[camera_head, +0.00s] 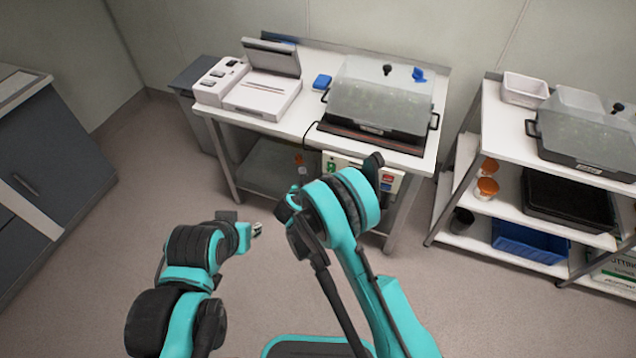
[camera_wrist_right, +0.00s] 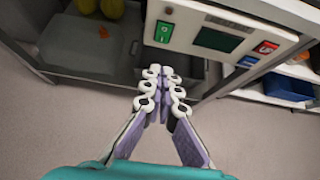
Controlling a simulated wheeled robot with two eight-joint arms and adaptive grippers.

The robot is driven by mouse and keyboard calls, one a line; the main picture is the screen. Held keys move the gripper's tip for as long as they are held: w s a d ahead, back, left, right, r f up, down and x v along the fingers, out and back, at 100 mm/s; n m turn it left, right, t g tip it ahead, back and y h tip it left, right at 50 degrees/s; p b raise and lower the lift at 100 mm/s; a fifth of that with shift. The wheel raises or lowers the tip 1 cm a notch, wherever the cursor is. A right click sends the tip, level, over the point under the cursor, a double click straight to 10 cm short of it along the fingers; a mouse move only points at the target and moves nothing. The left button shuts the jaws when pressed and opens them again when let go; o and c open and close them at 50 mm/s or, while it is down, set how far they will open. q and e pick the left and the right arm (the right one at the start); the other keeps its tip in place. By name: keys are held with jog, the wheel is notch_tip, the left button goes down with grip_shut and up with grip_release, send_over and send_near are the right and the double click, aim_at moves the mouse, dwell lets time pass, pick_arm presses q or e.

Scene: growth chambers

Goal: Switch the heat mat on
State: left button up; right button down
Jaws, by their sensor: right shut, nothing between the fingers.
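The heat mat (camera_head: 372,141) is a dark flat sheet under the clear-lidded tray (camera_head: 380,100) on the middle table. A pale control panel (camera_head: 344,161) hangs under the table's front edge. In the right wrist view it has a green rocker switch (camera_wrist_right: 163,32), a dark screen (camera_wrist_right: 218,40), a red button (camera_wrist_right: 266,47) and a blue button (camera_wrist_right: 248,61). My right gripper (camera_wrist_right: 162,92) is shut and empty, just below the green switch in that picture, apart from it as far as I can tell. My left gripper (camera_head: 256,229) hangs low over the floor; its jaws are too small to read.
A shelf rack (camera_head: 505,140) with trays and pots stands to the right. A grey cabinet (camera_head: 50,150) stands at left. The floor between is clear.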

jog(key=shift+s+f+p, duration=0.3)
jog(key=shift+f+p, duration=0.4)
jog(key=shift+f, duration=0.05)
jog(key=shift+w, duration=0.1)
jog(key=b, duration=0.5)
send_near(331, 172)
jog(key=s+f+x, duration=0.1)
jog(key=x, duration=0.5)
jog(key=shift+w+r, duration=0.25)
jog(key=shift+w, duration=0.4)
